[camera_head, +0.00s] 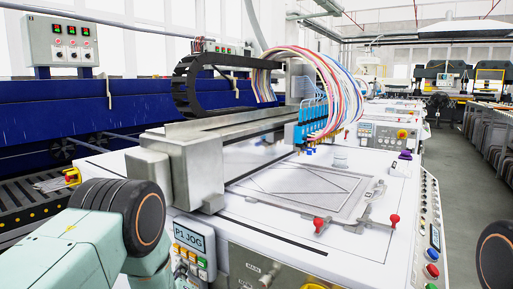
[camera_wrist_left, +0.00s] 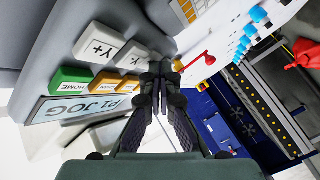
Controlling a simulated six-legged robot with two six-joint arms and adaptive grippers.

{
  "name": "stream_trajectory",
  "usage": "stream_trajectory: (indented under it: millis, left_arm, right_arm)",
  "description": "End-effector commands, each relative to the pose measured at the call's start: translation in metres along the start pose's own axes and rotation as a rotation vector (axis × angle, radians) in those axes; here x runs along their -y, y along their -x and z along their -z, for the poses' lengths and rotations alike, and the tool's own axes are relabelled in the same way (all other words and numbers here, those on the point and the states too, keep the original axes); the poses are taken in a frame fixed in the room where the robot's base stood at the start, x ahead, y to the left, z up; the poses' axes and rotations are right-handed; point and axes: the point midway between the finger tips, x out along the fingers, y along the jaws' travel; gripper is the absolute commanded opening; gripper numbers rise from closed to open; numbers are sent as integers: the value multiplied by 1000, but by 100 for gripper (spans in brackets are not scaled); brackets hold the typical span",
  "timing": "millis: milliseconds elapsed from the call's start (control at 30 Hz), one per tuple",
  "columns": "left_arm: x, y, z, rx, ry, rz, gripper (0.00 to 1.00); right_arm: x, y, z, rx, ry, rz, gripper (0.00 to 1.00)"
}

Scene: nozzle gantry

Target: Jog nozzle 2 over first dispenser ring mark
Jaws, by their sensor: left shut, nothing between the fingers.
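A row of blue nozzles (camera_head: 313,122) hangs from the gantry carriage above the white machine bed. I cannot tell nozzle 2 from the others, and I cannot make out a ring mark. The jog pendant (camera_head: 190,243) reads "P1 JOG" and stands at the machine's front corner. In the left wrist view its display (camera_wrist_left: 90,107), a white Y+ key (camera_wrist_left: 98,46), a green HOME key (camera_wrist_left: 70,80) and an orange DOWN key (camera_wrist_left: 105,80) show. My left gripper (camera_wrist_left: 160,70) is shut and empty, its tips close beside the keys; contact is unclear. My right gripper is out of view.
A framed plate (camera_head: 257,204) lies on the bed, with red-knobbed clamps (camera_head: 319,224) at its front. A small purple object (camera_head: 405,155) stands at the bed's right. A button panel (camera_head: 433,236) runs down the right edge. The aisle floor (camera_head: 450,180) is clear.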

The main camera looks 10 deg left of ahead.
Motion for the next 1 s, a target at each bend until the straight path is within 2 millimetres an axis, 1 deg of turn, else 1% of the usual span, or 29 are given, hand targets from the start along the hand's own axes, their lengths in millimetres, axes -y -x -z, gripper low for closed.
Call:
stream_trajectory:
  millis: [633, 1000]
  left_arm:
    - [0, 0, 0, 0, 0, -2, 0]
    - [8, 12, 9, 1, -1, 1, 0]
  right_arm:
    - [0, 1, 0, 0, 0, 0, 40]
    - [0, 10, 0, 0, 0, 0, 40]
